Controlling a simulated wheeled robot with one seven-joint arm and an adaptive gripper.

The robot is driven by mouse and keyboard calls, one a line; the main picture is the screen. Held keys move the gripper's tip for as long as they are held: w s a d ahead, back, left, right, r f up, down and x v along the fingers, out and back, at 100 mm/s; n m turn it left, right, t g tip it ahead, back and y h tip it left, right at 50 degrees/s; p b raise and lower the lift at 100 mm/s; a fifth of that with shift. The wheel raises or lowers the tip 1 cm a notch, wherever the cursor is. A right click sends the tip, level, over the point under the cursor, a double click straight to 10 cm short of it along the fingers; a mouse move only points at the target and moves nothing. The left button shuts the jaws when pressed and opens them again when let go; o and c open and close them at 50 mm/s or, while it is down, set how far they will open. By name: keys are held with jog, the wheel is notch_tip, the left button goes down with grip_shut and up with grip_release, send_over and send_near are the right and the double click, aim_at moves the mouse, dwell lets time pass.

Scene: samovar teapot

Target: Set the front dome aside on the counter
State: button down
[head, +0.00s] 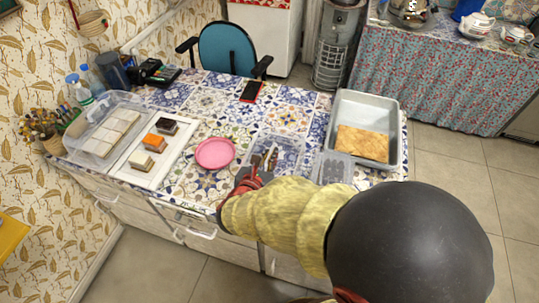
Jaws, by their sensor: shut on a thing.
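My gripper (268,160) is over the front middle of the tiled counter (195,123). It is shut on what looks like a clear plastic dome (290,148), whose see-through walls show the tile pattern behind them. My arm hides part of it, and I cannot tell whether its rim touches the counter. A second clear dome (107,118) covers pale pieces on the back left tray. The white tray (128,168) in front of it is uncovered and holds dark, orange and pale cakes.
A pink plate (215,153) lies left of my gripper. A clear container (333,169) and a grey metal pan (376,105) with flat pastry (362,142) are to the right. A dark phone-like object (251,91) lies behind. Bare tiles show between the plate and the phone-like object.

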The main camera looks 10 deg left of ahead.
jog(key=shift+f, duration=0.2)
dwell(0.5)
jog(key=c, duration=1.9)
grip_release()
jog(key=shift+o, duration=0.3)
jog(key=v, duration=1.2)
jog(key=shift+f, duration=0.1)
